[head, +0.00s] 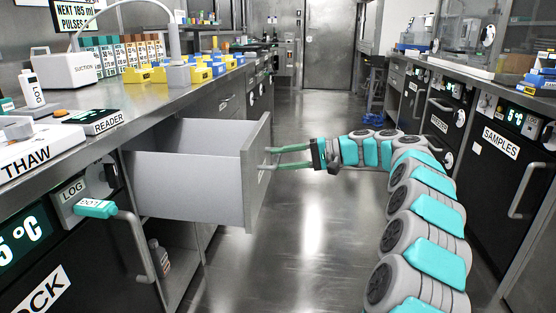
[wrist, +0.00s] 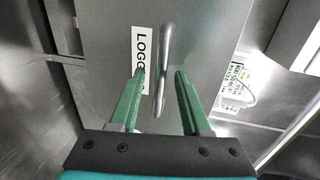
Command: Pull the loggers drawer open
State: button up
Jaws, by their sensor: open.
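The loggers drawer (head: 190,178) stands pulled well out from under the left bench in the head view. Its front panel (wrist: 100,30) fills the middle of the wrist view, with a white label (wrist: 139,48) partly hidden by a finger; "LOGG" can be read. The bar handle (wrist: 165,48) is a metal bar on that front. My gripper (head: 271,158) is at the drawer front, and it also shows in the wrist view (wrist: 160,74). Its two green fingers are open, one on each side of the handle, with visible gaps. The drawer's contents are hidden.
A cabinet with a looped handle (head: 137,245) stands nearer on the left. The samples cabinet (head: 503,160) is on the right. The aisle floor (head: 310,225) between is clear.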

jog(key=v, duration=0.6)
jog(key=shift+p, duration=0.3)
jog(key=s+a+r+n+g+h+p, duration=0.1)
jog(key=s+a+g+h+p, duration=0.15)
jog(key=s, duration=0.95)
jog(key=s+a+r+g+h+p, duration=0.1)
jog(key=s+a+h+p, duration=0.2)
jog(key=s, duration=1)
jog(key=s+d+f+h+p, duration=0.1)
jog(key=s+d+f+h, duration=0.2)
jog(key=s+d, duration=0.3)
jog(key=s+d+f+h+p, duration=0.1)
jog(key=s+d+f+h, duration=0.2)
jog(key=s, duration=0.9)
jog(key=s+d+f+h+p, duration=0.1)
jog(key=s+d+f+h, duration=0.3)
jog(key=s+d, duration=0.5)
jog(key=shift+s+f+t, duration=0.15)
jog(key=shift+s+t, duration=0.05)
jog(key=shift+t, duration=0.15)
